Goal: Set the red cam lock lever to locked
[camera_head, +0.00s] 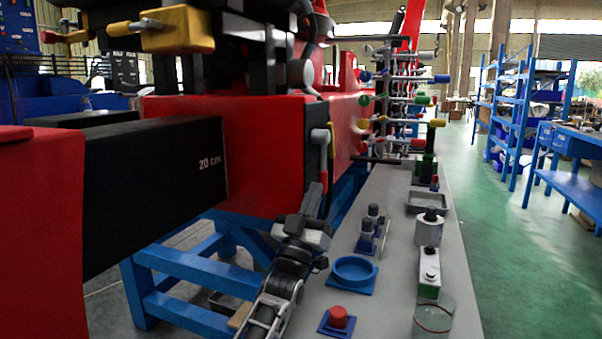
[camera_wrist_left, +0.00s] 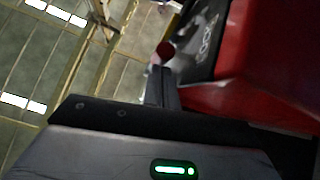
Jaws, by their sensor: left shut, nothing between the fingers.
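The cam lock lever (camera_head: 331,163) is on the black end plate of the red crane stand body, with a grey pivot above and a red grip hanging down. In the left wrist view its dark red end (camera_wrist_left: 166,49) shows beside a black plate (camera_wrist_left: 205,48) with partly readable white lettering. My left gripper (camera_head: 313,198) points up just below and slightly left of the lever in the head view. Its fingers (camera_wrist_left: 161,84) are shut and empty. I cannot tell whether the fingertips touch the lever. My right gripper is not in view.
A grey bench (camera_head: 385,280) to the right carries a blue round dish (camera_head: 354,271), a red button on a blue base (camera_head: 338,319), a glass beaker (camera_head: 433,318) and a grey tray (camera_head: 428,203). A black beam (camera_head: 150,190) and blue frame (camera_head: 190,262) lie left.

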